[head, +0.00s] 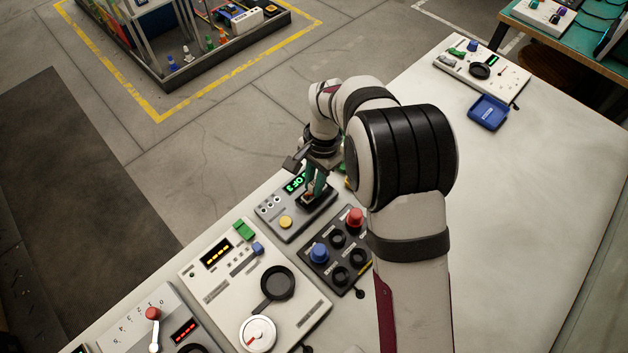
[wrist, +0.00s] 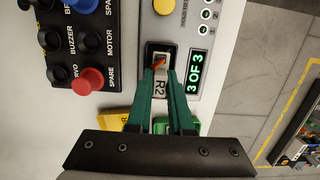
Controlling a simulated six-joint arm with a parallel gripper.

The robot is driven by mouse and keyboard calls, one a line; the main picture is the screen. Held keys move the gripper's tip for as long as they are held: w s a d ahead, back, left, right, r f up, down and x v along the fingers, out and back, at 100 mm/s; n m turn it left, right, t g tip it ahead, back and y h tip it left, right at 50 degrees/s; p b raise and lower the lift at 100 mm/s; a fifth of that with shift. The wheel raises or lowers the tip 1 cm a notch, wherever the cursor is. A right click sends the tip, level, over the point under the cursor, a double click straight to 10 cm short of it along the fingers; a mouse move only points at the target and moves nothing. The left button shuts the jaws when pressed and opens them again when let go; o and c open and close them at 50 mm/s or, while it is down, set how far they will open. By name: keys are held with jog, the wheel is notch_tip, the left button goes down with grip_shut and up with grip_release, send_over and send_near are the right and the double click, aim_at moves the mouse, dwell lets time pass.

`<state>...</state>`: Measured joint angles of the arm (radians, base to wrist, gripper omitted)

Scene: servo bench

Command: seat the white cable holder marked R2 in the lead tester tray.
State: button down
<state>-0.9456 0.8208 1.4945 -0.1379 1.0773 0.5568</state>
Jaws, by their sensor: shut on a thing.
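The white cable holder marked R2 (wrist: 161,87) is between the teal fingers of my gripper (wrist: 163,80), which are shut on it. Its far end is at the black-rimmed lead tester tray (wrist: 149,48), where a bit of orange shows. I cannot tell whether it rests on the tray floor. In the head view my gripper (head: 314,190) points down at the same tray (head: 305,204) on the grey lead tester (head: 270,216). The arm and fingers hide most of the holder there. The tester's green display (wrist: 195,72) reads "3 OF 3".
The tester has a yellow button (wrist: 164,6). A dark panel with a red knob (wrist: 88,80) and blue knob stands close beside it. Yellow (wrist: 115,118) and green (wrist: 191,127) things lie near the fingers, partly hidden. The bench's right side is mostly clear.

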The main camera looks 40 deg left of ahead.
jog(key=shift+f, duration=0.8)
dwell(1.8)
jog(key=c, duration=0.7)
grip_release()
jog(key=shift+c, duration=0.2)
jog(key=shift+w+r, duration=0.2)
jog(key=shift+r, duration=1.05)
jog(key=shift+w+r, duration=0.2)
jog(key=shift+r, duration=1.05)
jog(key=shift+r, duration=0.1)
